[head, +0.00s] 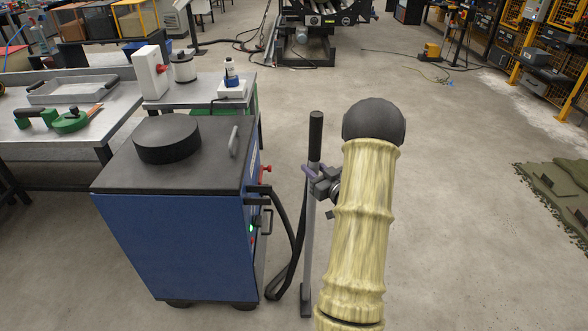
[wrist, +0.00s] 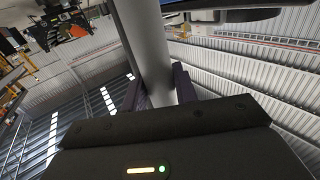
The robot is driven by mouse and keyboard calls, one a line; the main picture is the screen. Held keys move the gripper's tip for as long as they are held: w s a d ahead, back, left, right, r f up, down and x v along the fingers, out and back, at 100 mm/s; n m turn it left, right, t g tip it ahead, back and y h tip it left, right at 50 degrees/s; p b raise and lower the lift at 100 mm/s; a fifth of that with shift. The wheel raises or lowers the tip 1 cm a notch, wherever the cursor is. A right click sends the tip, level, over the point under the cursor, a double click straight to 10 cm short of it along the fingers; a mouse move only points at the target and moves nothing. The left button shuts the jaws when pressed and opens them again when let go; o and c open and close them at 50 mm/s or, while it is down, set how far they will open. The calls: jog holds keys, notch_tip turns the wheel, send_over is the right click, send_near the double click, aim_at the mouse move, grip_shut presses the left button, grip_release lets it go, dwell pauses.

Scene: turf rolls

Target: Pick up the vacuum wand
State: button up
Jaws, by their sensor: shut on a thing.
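The vacuum wand (head: 311,215) is a grey upright tube with a dark handle at its top and a flat foot at its lower end, near the floor. My gripper (head: 314,175), with purplish fingers, is shut around the tube just below the dark handle. In the wrist view the grey tube of the wand (wrist: 146,45) runs between the two dark fingers of my gripper (wrist: 158,92). A black hose (head: 290,245) hangs between the wand and a blue cabinet unit. Whether the foot touches the floor, I cannot tell.
The blue cabinet (head: 180,240) with a dark top and a round black lid (head: 167,138) stands close to the left of the wand. Metal workbenches (head: 60,135) stand farther left. Green turf (head: 560,200) lies at the right. The floor (head: 460,210) between is clear.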

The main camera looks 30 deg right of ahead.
jog(key=shift+s+d+r, duration=0.1)
jog(key=shift+s+d, duration=0.4)
jog(key=shift+d, duration=0.25)
jog(key=shift+w+a+p, duration=0.1)
jog(key=shift+p, duration=0.2)
